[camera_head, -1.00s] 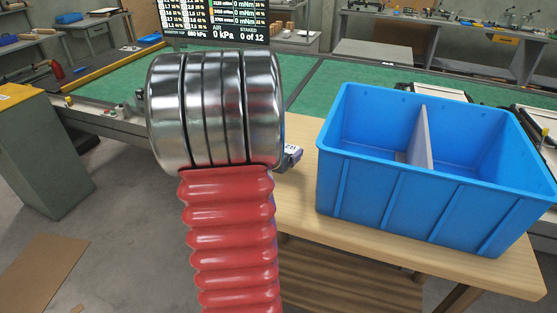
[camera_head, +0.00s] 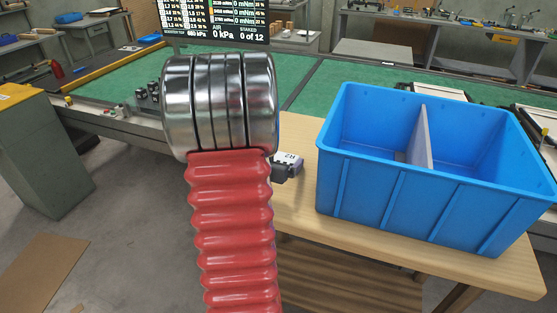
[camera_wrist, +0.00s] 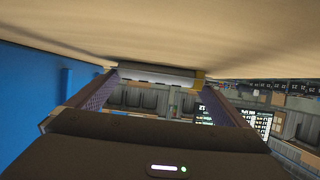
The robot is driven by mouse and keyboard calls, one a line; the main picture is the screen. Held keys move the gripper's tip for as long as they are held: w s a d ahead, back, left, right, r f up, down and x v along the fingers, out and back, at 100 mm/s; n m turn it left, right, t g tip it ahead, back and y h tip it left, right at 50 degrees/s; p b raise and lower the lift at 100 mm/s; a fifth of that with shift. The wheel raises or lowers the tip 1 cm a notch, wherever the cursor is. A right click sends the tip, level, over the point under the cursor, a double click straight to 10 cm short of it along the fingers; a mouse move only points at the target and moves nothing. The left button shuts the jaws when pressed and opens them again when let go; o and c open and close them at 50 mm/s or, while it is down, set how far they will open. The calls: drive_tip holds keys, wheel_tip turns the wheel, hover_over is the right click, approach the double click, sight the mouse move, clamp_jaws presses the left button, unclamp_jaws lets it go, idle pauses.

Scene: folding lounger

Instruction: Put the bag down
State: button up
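The bag (camera_head: 291,158) shows in the head view as a small piece with a white top marked H2, just right of my metal-ringed arm and at the left end of the wooden table (camera_head: 400,245). My arm hides part of it. In the wrist view the bag (camera_wrist: 158,75) is a pale strip spanning the gap between the fingertips of my gripper (camera_wrist: 160,84). The fingers stand apart with the bag between them, apparently touching both sides. The wooden surface lies very close beyond it, with a shadow beside it. I cannot tell whether the bag touches the wood.
A blue two-part bin (camera_head: 430,205) stands on the table to the right of the bag; its inside looks empty where seen. It also fills the left of the wrist view (camera_wrist: 35,95). Green benches (camera_head: 115,80) lie behind. A screen (camera_head: 212,20) reads "staked 0 of 12".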

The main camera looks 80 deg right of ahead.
drive_tip(key=shift+r, duration=0.1)
drive_tip(key=shift+a+r, duration=0.1)
drive_tip(key=shift+a, duration=0.05)
drive_tip(key=shift+v, duration=5.8)
